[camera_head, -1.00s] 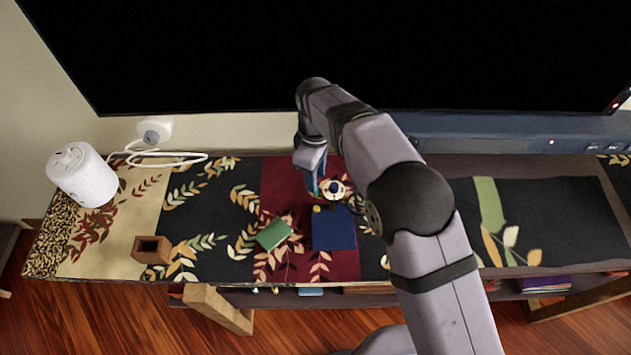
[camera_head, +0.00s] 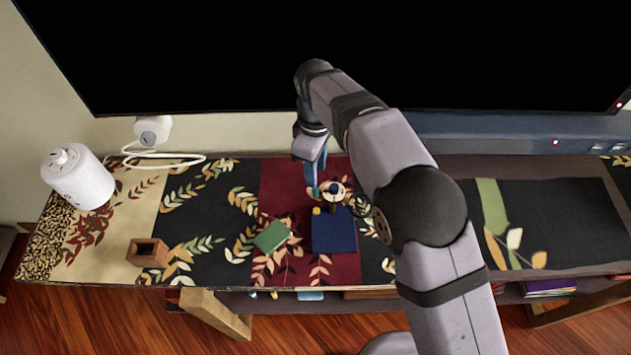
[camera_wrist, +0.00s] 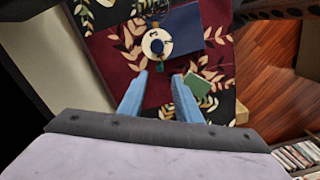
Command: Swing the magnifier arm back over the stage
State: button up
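A dark blue square base (camera_head: 334,232) lies on the red part of the cloth; it also shows in the wrist view (camera_wrist: 188,22). A round cream disc with a dark blue knob (camera_head: 336,191) sits at its far edge and is also in the wrist view (camera_wrist: 156,43). I cannot tell clearly which part is the magnifier arm or lens. A small yellow knob (camera_head: 316,210) is at the base's far left corner. My gripper (camera_wrist: 160,75) is open, its two blue fingers apart and empty, just beside the disc; in the head view it is left of the disc (camera_head: 314,187).
A green block (camera_head: 272,236) lies left of the base. A brown open box (camera_head: 148,252) and a white cylinder (camera_head: 78,177) stand farther left, with a white cable (camera_head: 160,158) behind. A large black screen (camera_head: 220,55) rises at the back. The dark cloth at right is clear.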

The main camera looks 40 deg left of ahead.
jog(key=shift+f+p, duration=0.8)
jog(key=shift+f, duration=2.8)
grip_shut()
